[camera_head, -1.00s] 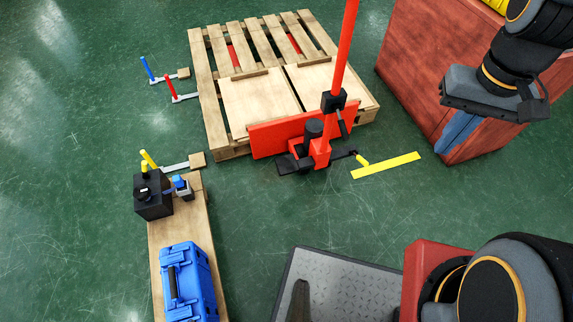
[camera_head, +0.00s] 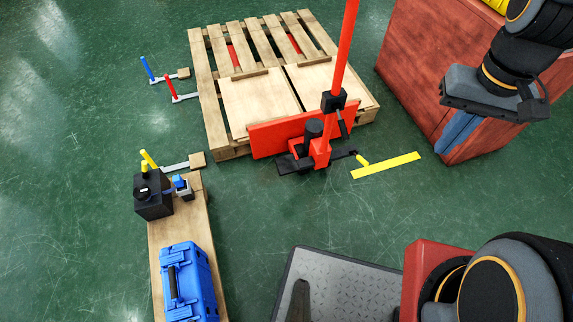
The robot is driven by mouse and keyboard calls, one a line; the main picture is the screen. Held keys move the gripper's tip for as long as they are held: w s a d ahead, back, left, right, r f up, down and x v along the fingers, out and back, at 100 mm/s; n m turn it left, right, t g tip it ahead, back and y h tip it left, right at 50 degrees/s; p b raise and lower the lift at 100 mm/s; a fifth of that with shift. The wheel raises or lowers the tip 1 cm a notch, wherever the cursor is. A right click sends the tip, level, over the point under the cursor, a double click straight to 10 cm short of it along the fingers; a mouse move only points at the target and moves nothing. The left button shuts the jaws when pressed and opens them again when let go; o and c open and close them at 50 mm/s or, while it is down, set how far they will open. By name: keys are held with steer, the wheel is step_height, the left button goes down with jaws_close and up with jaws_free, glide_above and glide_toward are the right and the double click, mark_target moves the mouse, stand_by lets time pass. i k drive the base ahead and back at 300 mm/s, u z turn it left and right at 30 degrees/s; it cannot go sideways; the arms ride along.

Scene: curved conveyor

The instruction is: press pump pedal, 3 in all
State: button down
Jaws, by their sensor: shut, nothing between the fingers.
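A red pallet jack (camera_head: 322,150) stands at the near side of a wooden pallet (camera_head: 205,90), with its long red handle (camera_head: 342,55) rising up. A black flat pedal (camera_head: 288,166) sticks out low on the left of its base. I cannot tell for certain which is the pump pedal. My gripper (camera_head: 449,150) is at the upper right, shut and empty, its blue fingers pointing down. It is well to the right of the jack and apart from it.
A large red-brown box (camera_head: 415,60) stands behind my gripper. A yellow strip (camera_head: 388,165) lies on the floor right of the jack. A blue case (camera_head: 188,285) and a black box (camera_head: 152,197) stand on a wooden board at lower left. Green floor (camera_head: 260,215) is clear before the jack.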

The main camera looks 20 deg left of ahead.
mark_target(288, 164)
steer(key=u, duration=1.4)
steer(key=k, duration=0.55)
steer(key=z, duration=0.25)
steer(key=i, duration=0.5)
